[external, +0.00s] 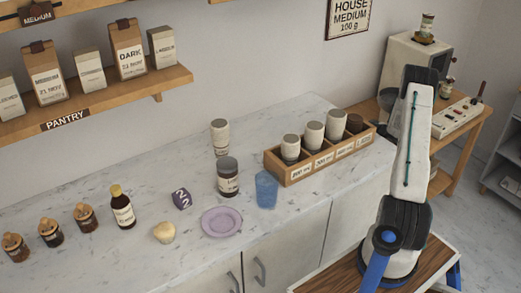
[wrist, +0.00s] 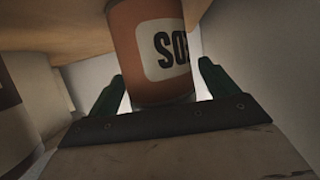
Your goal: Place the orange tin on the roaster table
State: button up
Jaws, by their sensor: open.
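The orange tin (wrist: 150,50), with a white label reading "SO", stands between the two dark green fingers of my gripper (wrist: 160,88) in the wrist view. The fingers are open, with a gap visible on the right side of the tin. The tin's top is cut off by the frame. In the external view my arm reaches up in front of the wooden roaster table (external: 448,140) at the right; my gripper and the orange tin cannot be made out there.
A beige machine (external: 408,65) and a white control panel (external: 458,117) stand on the roaster table. A wooden rack (external: 290,178) of canisters sits on the marble counter (external: 120,180). In the wrist view, a wooden surface (wrist: 60,25) is at upper left.

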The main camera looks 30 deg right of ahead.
jog(key=shift+r, duration=0.1)
jog(key=shift+s+r, duration=0.15)
jog(key=shift+s, duration=0.05)
jog(key=v, duration=1.1)
jog(key=shift+s, duration=0.3)
